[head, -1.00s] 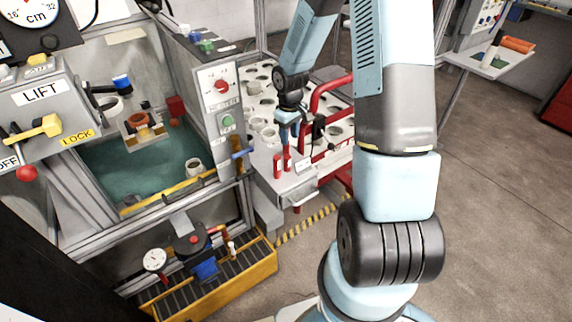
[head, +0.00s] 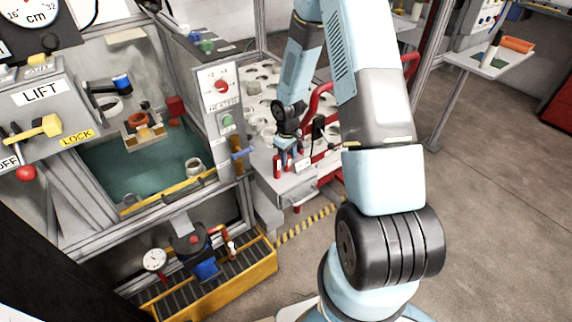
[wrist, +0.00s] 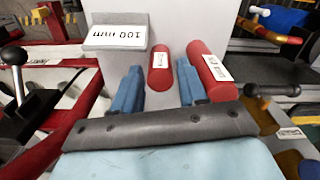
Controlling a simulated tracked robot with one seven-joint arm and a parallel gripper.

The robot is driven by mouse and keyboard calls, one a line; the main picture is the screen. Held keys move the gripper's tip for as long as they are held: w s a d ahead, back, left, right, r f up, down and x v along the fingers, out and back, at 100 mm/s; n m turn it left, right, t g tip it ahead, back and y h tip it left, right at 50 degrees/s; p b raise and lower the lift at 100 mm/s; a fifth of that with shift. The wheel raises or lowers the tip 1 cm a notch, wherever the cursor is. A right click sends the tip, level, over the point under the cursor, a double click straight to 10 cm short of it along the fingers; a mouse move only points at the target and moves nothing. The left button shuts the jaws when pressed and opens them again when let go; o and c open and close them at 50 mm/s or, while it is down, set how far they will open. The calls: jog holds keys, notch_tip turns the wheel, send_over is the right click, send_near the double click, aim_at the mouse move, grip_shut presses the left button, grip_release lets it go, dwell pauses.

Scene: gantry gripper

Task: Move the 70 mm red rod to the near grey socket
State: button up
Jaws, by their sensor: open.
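Two red rods with white labels show in the wrist view, the smaller-looking one (wrist: 160,70) ahead between my finger tips and the other (wrist: 208,68) just right of the right finger. I cannot read their labels. My gripper (wrist: 158,72) is open, with no visible contact on either rod; in the head view my gripper (head: 288,150) is low over the front of the white rack, where red (head: 278,165) shows beside the fingers. A pale grey ring-shaped cup (head: 193,167) stands at the near right of the green-floored bay; I cannot tell if it is the named socket.
A grey block marked 100 mm (wrist: 118,37) is left of the rods in the wrist view. Red tube rails (head: 322,95) border the rack. The heater post (head: 222,100) and yellow front rail (head: 165,190) bound the bay. Floor at right is clear.

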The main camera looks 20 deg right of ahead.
jog(key=shift+f, duration=0.35)
grip_shut()
dwell(0.3)
jog(key=shift+r, duration=0.65)
jog(key=s+r, duration=1.1)
jog(key=s, duration=0.3)
jog(key=shift+a+r, duration=0.2)
jog(key=shift+r, duration=0.15)
